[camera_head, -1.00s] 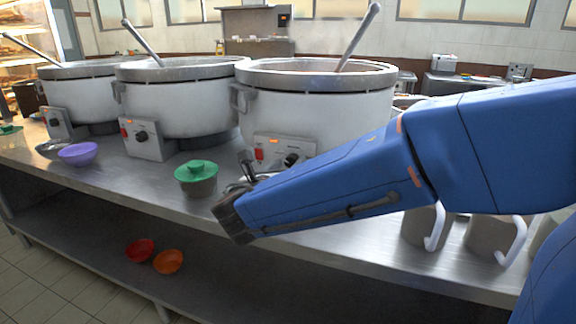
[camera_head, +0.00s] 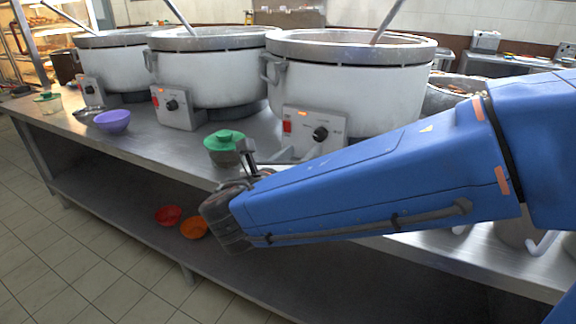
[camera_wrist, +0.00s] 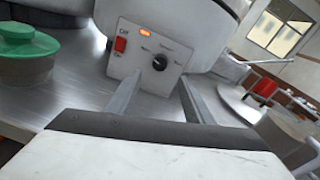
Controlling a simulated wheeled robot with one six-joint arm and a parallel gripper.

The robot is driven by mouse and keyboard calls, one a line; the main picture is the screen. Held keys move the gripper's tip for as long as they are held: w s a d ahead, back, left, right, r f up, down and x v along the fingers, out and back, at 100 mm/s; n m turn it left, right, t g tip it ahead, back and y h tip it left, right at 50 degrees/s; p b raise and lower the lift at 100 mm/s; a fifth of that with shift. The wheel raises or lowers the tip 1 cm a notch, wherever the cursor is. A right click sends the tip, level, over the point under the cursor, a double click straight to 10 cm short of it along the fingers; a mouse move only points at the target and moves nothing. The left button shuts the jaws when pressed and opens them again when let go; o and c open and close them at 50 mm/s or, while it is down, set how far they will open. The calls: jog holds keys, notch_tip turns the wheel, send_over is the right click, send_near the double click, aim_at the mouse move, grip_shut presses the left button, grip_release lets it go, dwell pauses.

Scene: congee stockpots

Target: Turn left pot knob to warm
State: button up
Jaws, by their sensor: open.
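The middle pot (camera_head: 205,72) and right pot (camera_head: 345,85) have like boxes. My gripper (camera_head: 266,156) is open and empty, in front of the right pot's box. In the wrist view, its fingers (camera_wrist: 157,102) point at that box, below its black knob (camera_wrist: 160,62), apart from it. The box has a red switch and lit orange lamp.
A green-lidded container (camera_head: 224,147) stands on the steel counter left of my gripper. A purple bowl (camera_head: 113,121) sits before the left and middle pots. Red (camera_head: 168,215) and orange (camera_head: 194,228) bowls lie on the lower shelf. Tiled floor at the front left is clear.

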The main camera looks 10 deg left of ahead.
aim_at(318, 136)
jog(key=v, duration=0.6)
jog(key=shift+s+a, duration=0.15)
jog(key=shift+s, duration=0.25)
jog(key=shift+w, duration=0.1)
jog(key=x, duration=1.6)
